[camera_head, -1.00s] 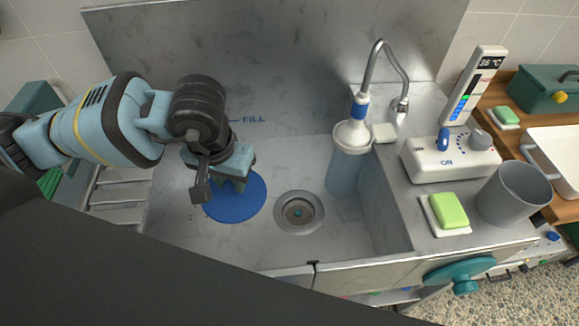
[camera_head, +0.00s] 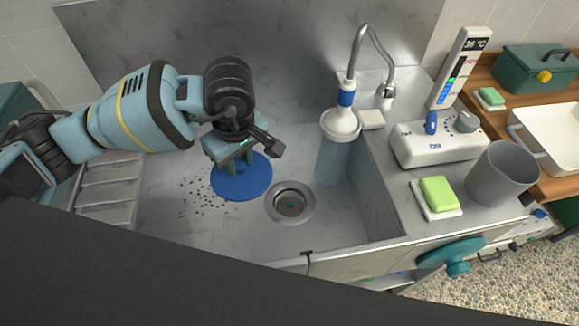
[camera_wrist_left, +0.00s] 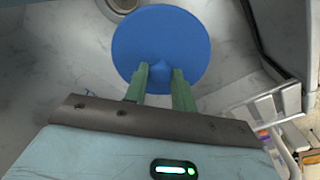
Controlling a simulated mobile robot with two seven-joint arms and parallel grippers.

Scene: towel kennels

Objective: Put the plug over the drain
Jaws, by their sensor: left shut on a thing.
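The plug is a round blue disc (camera_head: 250,184) with a small raised knob, low over the floor of the grey sink. My left gripper (camera_head: 237,167) is above it, shut on its knob. The left wrist view shows the green fingers (camera_wrist_left: 160,78) on either side of the knob and the whole disc (camera_wrist_left: 158,35) beyond them. The drain (camera_head: 291,203) is a metal ring with a dark centre, uncovered, just right and in front of the disc. Part of its rim shows at the top of the wrist view (camera_wrist_left: 122,6). My right gripper is not in view.
Dark specks (camera_head: 205,197) lie on the sink floor left of the plug. Green soap (camera_head: 438,193) and a grey cup (camera_head: 502,174) sit on the right ledge.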

